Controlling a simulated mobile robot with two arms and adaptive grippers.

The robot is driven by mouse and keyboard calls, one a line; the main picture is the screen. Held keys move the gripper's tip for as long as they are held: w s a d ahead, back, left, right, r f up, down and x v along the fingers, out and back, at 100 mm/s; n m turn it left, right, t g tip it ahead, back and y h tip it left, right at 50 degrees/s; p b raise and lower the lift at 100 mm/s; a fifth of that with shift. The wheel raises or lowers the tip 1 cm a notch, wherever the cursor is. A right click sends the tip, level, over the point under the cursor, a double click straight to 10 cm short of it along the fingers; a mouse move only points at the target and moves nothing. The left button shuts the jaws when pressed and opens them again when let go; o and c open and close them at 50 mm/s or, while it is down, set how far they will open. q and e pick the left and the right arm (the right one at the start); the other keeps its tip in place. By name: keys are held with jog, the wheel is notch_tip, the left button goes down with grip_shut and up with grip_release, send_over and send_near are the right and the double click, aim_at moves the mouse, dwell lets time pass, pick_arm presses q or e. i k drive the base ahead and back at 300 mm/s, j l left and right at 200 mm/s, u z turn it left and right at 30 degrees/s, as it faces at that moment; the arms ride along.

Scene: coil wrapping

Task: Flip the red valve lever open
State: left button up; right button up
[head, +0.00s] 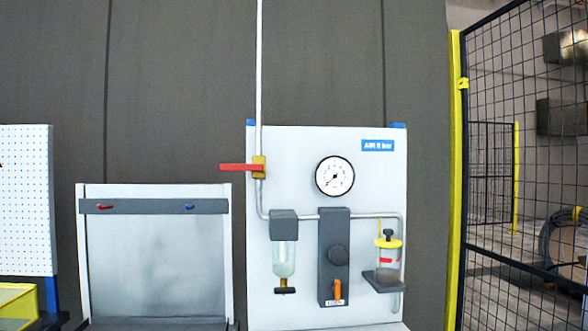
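The red valve lever (238,167) sticks out horizontally to the left from a brass valve body (259,167). The valve sits on a thin vertical grey pipe near the upper left of the white air panel (300,150). The lever lies across the pipe's direction. A round white gauge (335,176) is on the panel to the right of the valve, its needle pointing to the lower left. Neither of my grippers is in the head view, and nothing touches the lever.
Below the valve hang a filter bowl (285,260), a dark regulator block (334,255) with an orange switch, and a yellow-topped jar (388,258). A grey-railed frame (154,206) stands to the left. A yellow-posted mesh fence (453,180) stands to the right.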

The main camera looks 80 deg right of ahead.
aim_at(223, 167)
jog(key=z, duration=2.1)
